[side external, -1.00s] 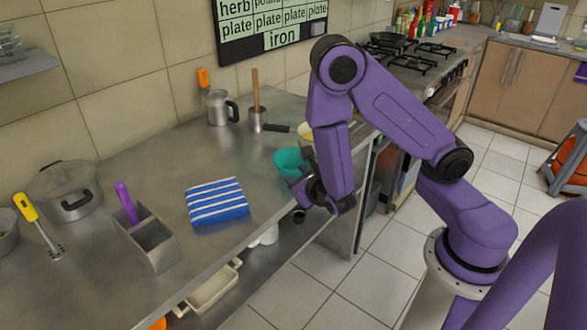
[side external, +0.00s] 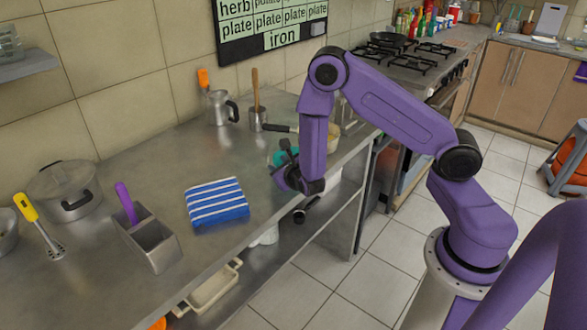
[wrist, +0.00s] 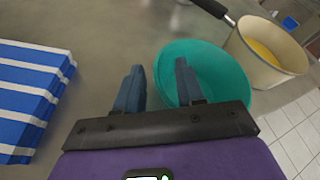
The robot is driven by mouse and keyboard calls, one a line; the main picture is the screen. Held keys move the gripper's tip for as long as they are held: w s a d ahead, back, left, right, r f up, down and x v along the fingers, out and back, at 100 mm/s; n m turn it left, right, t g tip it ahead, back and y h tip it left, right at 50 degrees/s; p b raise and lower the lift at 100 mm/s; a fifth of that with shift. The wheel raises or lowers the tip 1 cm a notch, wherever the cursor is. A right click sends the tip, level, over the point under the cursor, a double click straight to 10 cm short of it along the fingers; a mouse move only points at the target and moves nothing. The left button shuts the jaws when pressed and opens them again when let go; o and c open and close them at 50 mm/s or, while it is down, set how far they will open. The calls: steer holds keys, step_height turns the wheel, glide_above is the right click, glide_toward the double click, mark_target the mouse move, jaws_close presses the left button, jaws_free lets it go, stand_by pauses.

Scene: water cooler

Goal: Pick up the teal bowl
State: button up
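The teal bowl (wrist: 215,75) sits on the metal counter, just left of a cream pan. In the side external view, only part of the bowl (side external: 280,157) shows behind my gripper (side external: 282,165). In the wrist view, my gripper (wrist: 160,66) is open, with its two dark blue fingers apart and nothing between them that I can see held. The right finger overlaps the bowl's interior in the picture, and the left finger lies outside its left rim. I cannot tell whether either finger touches the bowl or how high they are above it.
A pan (wrist: 265,52) with yellow contents stands close to the bowl's right, its dark handle pointing up-left. A blue-and-white striped cloth (side external: 217,202) lies to the left. The counter between cloth and bowl is bare. The counter's front edge is close to the bowl.

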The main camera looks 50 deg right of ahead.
steer(key=shift+w+d+f, duration=0.25)
steer(key=shift+w, duration=0.3)
jaws_close()
steer(key=shift+r, duration=0.1)
steer(key=shift+r, duration=0.65)
steer(key=s+a+r, duration=0.1)
steer(key=s+r, duration=1)
steer(key=s, duration=0.3)
steer(key=shift+a+r, duration=0.3)
steer(key=shift+a, duration=0.05)
